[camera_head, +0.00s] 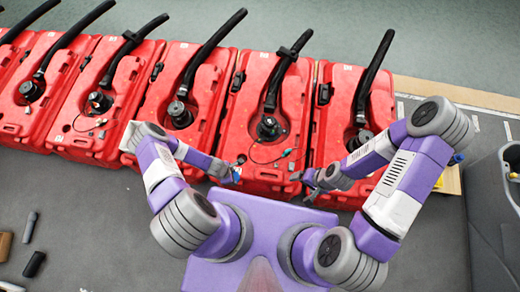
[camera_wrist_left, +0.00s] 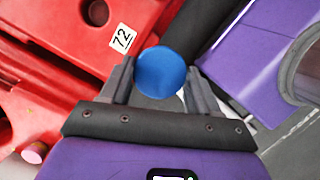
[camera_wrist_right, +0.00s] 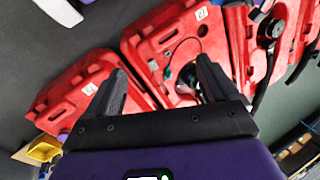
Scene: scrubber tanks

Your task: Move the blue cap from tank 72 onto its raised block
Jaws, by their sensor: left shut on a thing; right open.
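The blue cap (camera_wrist_left: 160,72) is held between the fingers of my left gripper (camera_wrist_left: 160,78), beside a red tank (camera_wrist_left: 55,25) with a white label 72 (camera_wrist_left: 122,38). In the head view my left gripper (camera_head: 236,172) is at the near edge of the red tanks. My right gripper (camera_head: 306,186) is open and empty, to the right of the left one; its spread fingers show in the right wrist view (camera_wrist_right: 160,70). The raised block cannot be made out.
Several red tanks (camera_head: 195,90) with black hoses stand in a row across the back. A dark grey bin (camera_head: 492,205) stands at the right. Small dark tools (camera_head: 35,263) lie on the floor at the left. A yellow container (camera_wrist_right: 42,152) shows in the right wrist view.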

